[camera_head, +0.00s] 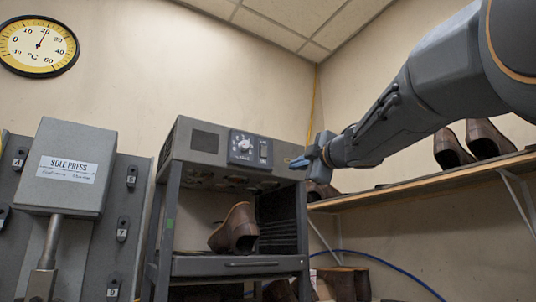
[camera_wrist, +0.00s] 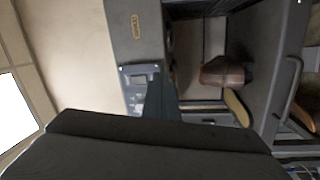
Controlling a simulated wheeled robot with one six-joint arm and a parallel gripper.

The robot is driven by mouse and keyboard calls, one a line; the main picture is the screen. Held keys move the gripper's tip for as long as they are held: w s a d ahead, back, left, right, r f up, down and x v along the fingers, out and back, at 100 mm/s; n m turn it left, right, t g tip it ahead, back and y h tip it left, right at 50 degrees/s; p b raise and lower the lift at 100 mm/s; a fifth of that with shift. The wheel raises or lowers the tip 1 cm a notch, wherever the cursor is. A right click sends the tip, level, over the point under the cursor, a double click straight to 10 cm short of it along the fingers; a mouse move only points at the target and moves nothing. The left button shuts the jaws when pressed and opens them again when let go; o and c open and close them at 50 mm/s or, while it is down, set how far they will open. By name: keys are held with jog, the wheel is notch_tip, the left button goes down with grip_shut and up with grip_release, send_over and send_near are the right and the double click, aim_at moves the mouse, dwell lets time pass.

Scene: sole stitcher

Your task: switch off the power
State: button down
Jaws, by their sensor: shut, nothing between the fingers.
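The grey machine (camera_head: 190,140) stands in the middle of the head view. A dark control panel (camera_head: 250,160) on its upper front carries a pale round dial (camera_head: 242,146) and a small dark switch (camera_head: 264,150) to the dial's right. I cannot tell the switch's position. My gripper (camera_head: 298,163) is shut and empty, just right of the panel in the head view, pointing left. A gap to the switch shows there. In the wrist view the panel (camera_wrist: 138,74) lies beside my gripper (camera_wrist: 159,84), whose fingers cover part of it.
A brown shoe (camera_head: 236,228) sits in the machine's open bay, above a grey shelf (camera_head: 215,264). To the left stands a grey box labelled SOLE PRESS (camera_head: 70,190). A wooden shelf (camera_head: 420,186) with shoes runs along the right wall, below my arm.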

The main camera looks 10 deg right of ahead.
aim_at(264, 148)
jog(key=s+a+r+n+y, duration=0.2)
jog(key=s+r+n, duration=0.2)
jog(key=r, duration=0.3)
jog(key=shift+s+g+p, duration=0.3)
jog(key=shift+g, duration=0.1)
jog(key=shift+w, duration=0.1)
jog(key=p+x, duration=0.4)
jog(key=x, duration=1)
jog(key=shift+p, duration=0.3)
